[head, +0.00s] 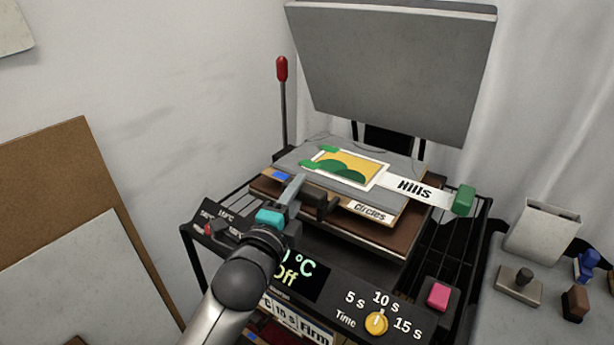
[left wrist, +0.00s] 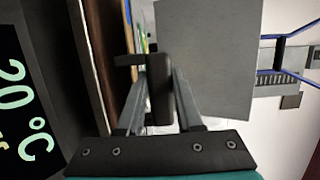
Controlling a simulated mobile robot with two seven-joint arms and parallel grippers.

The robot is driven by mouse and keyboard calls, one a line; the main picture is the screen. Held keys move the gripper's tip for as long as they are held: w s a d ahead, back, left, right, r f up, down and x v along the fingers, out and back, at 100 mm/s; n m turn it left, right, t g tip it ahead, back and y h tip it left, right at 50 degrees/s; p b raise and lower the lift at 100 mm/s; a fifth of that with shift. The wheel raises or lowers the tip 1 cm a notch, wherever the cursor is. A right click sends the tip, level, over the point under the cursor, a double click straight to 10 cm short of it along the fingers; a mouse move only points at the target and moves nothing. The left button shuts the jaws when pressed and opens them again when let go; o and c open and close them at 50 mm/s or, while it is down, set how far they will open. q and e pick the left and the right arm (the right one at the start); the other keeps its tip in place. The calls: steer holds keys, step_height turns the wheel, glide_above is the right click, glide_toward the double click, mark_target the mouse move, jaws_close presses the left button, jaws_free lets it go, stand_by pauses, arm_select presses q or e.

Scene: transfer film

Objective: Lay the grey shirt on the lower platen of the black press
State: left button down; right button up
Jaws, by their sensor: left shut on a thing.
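The black press (head: 440,262) stands open, its large grey upper platen (head: 395,65) raised and tilted back. The flat grey shirt (head: 405,180) is over the brown lower pad (head: 405,235); I cannot tell whether it rests there or hangs slightly above. A yellow and green film (head: 345,168) lies on the shirt, with a "Hills" strip. My left gripper (head: 298,197) is at the stack's front left, shut on a dark handle-like block (head: 322,205). The block shows between the fingers in the left wrist view (left wrist: 160,88). What it joins is hidden. My right gripper is out of view.
A red-knobbed lever (head: 282,70) stands left of the press. A "Circles" label (head: 375,212) shows below the shirt's front edge. The control panel (head: 330,285) has a yellow dial and pink button. At right are a pale bin (head: 540,230) and several small stamp-like items.

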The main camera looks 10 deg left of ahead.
arm_select(q)
steer(key=shift+w+r, duration=0.15)
steer(key=shift+w, duration=0.05)
steer(key=shift+s, duration=0.2)
steer(key=shift+r+p, duration=0.1)
steer(key=shift+p, duration=0.25)
steer(key=shift+w+f+b, duration=0.1)
steer(key=shift+f+b, duration=0.7)
steer(key=shift+f, duration=0.8)
steer(key=shift+f+b, duration=0.35)
steer(key=shift+f, duration=0.2)
steer(key=c, duration=0.5)
jaws_free()
steer(key=shift+f, duration=0.25)
steer(key=s, duration=0.5)
steer(key=s+a, duration=0.1)
steer(key=s, duration=0.9)
steer(key=shift+s+a+r+p, duration=0.15)
steer(key=shift+a+p, duration=0.05)
steer(key=shift+p, duration=0.2)
